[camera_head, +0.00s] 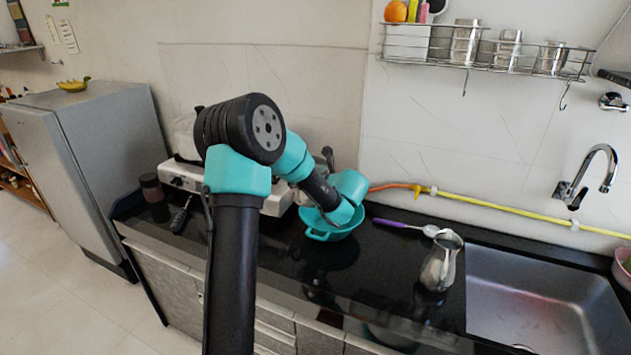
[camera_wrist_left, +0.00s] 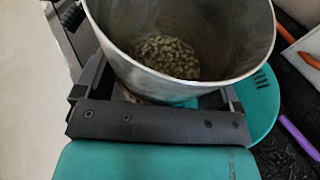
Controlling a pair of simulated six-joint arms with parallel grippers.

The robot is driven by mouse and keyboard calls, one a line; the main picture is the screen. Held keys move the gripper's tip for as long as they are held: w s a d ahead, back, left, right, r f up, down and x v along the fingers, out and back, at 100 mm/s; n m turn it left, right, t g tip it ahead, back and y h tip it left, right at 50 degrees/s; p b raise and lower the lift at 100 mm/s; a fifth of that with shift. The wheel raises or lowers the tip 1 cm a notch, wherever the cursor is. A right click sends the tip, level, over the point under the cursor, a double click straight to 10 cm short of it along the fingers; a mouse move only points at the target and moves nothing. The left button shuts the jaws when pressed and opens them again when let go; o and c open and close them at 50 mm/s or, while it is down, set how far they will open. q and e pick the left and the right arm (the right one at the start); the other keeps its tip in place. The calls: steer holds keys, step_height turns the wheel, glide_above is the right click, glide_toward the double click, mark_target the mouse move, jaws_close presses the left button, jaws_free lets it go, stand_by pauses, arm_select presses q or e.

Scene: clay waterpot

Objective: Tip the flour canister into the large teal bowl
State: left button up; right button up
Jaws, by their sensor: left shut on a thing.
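The large teal bowl (camera_head: 325,232) stands on the black counter near the back. It is partly covered by my left arm in the head view. In the left wrist view its teal rim (camera_wrist_left: 262,112) shows below and to the right of the canister. A grey metal canister (camera_wrist_left: 228,70) with small greenish-brown grains inside fills the top of the left wrist view. My left gripper (camera_wrist_left: 155,95) is shut on the canister, with a finger on each side. In the head view, my arm hides the gripper. My right gripper is not in view.
A metal pitcher (camera_head: 438,265) stands right of the bowl, beside the sink (camera_head: 535,305). A purple-handled spoon (camera_head: 398,225) lies behind it. A white stove (camera_head: 185,178) and a dark jar (camera_head: 152,188) are at the left. A yellow hose (camera_head: 500,208) runs along the wall.

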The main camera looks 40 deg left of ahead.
arm_select(q)
steer(key=shift+s+a+f+m+g+y, duration=0.1)
steer(key=shift+s+f+m+g+y, duration=0.3)
steer(key=shift+f+m, duration=0.6)
steer(key=shift+s+a+f+m+g+y, duration=0.1)
steer(key=shift+s+f+m+g, duration=0.35)
steer(key=shift+f, duration=0.85)
steer(key=shift+s+f+m+g+y, duration=0.2)
steer(key=shift+f+m+g, duration=0.45)
steer(key=shift+f+m, duration=0.4)
steer(key=shift+f, duration=0.1)
steer(key=shift+f+m+g, duration=0.25)
steer(key=shift+m+g, duration=0.05)
steer(key=shift+m, duration=0.2)
steer(key=shift+m, duration=0.3)
steer(key=shift+w+m+g+y, duration=0.1)
steer(key=shift+m+g+y, duration=0.2)
steer(key=shift+m+y, duration=0.1)
steer(key=shift+r, duration=0.15)
steer(key=shift+w+r+m, duration=0.1)
steer(key=shift+r+m, duration=0.15)
steer(key=shift+m, duration=0.15)
